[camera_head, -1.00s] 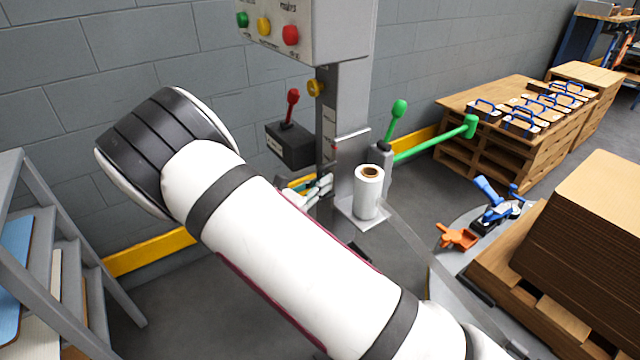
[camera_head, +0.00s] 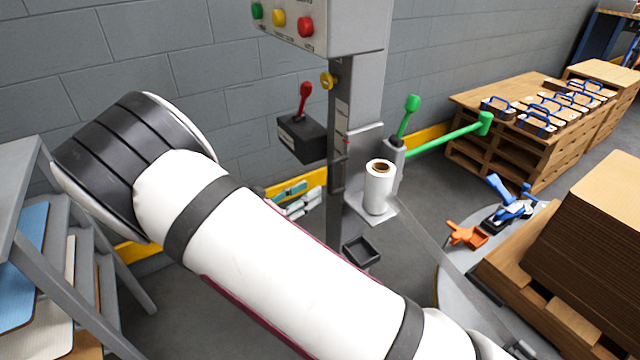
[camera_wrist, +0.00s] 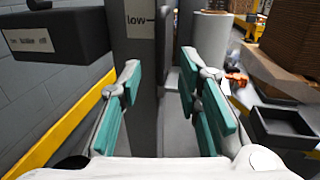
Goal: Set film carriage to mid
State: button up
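The film carriage is a grey bracket (camera_head: 386,212) on the wrapper's grey mast (camera_head: 337,120), carrying an upright white film roll (camera_head: 379,192). Height labels run down the mast; the head view is too small to read them. The wrist view shows a "low" label (camera_wrist: 140,20) on the mast and the roll (camera_wrist: 212,38) behind to the right. My gripper (camera_head: 296,199) is left of the mast and apart from it in the head view. In the wrist view my gripper (camera_wrist: 163,105) has its teal-padded fingers spread, with nothing held. My arm hides the mast's foot.
A black box with a red lever (camera_head: 303,135) juts left of the mast; the box (camera_wrist: 55,35) is close at upper left in the wrist view. A small black tray (camera_head: 362,252) sits low by the mast. Green handles (camera_head: 450,138) and stacked cardboard (camera_head: 590,240) are to the right.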

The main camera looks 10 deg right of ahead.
jog(key=shift+v, duration=1.65)
jog(key=s+d+r+m+g+y, duration=0.5)
jog(key=s+d+r+m+g, duration=0.6)
jog(key=s+d+r+m, duration=0.4)
jog(key=s+r+m+t+y, duration=0.1)
jog(key=s+m+y, duration=0.2)
jog(key=s, duration=0.5)
jog(key=s+a+r+m+y, duration=0.1)
jog(key=s+m+y, duration=0.25)
jog(key=s, duration=0.45)
jog(key=s+r+m+t+y, duration=0.1)
jog(key=s+r+m+y, duration=0.2)
jog(key=s, duration=0.5)
notch_tip(320, 180, up, 26)
jog(key=t+p, duration=0.3)
jog(key=p, duration=2.3)
jog(key=shift+t+y, duration=0.3)
jog(key=shift+y, duration=0.05)
